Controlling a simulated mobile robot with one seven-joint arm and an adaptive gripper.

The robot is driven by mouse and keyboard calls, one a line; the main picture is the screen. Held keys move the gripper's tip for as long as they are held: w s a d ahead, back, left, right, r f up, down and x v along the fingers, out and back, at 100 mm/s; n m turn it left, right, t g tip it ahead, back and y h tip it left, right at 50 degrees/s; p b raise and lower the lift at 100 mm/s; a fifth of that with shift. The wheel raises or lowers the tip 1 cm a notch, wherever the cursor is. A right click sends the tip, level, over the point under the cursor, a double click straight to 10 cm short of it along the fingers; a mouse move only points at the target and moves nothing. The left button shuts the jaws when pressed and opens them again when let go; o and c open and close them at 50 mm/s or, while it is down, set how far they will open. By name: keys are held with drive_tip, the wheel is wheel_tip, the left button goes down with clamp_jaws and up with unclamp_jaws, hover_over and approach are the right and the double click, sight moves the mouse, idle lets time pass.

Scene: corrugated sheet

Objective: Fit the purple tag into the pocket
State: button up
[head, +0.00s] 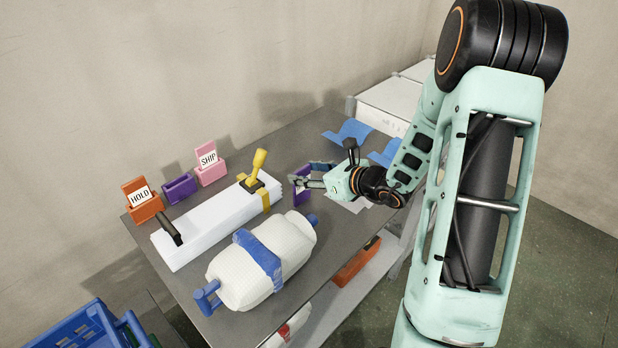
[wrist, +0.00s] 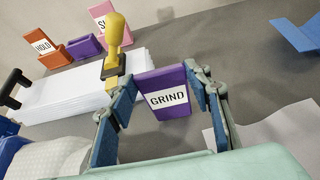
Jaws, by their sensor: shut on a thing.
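The purple tag (wrist: 164,94) has a white label reading GRIND and is held upright between the fingers of my gripper (wrist: 166,88). In the head view the tag (head: 301,181) shows at the tip of my gripper (head: 308,180), above the right part of the table. The purple pocket (head: 180,187) stands at the back left of the table, between an orange pocket with a HOLD tag (head: 142,200) and a pink pocket with a SHIP tag (head: 209,165). No tag shows in the purple pocket. It also shows in the wrist view (wrist: 84,47).
A long white stack (head: 215,225) with a black handle and a yellow-handled clamp (head: 259,170) lies between my gripper and the pockets. A white roll with a blue band (head: 262,262) lies in front. Blue bent sheets (head: 348,132) lie at the back right. A blue crate (head: 85,328) stands lower left.

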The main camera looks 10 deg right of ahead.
drive_tip(key=shift+f, duration=0.1)
drive_tip(key=shift+f, duration=0.1)
drive_tip(key=shift+f, duration=0.15)
drive_tip(key=o, duration=1.3)
drive_tip(key=shift+r, duration=0.2)
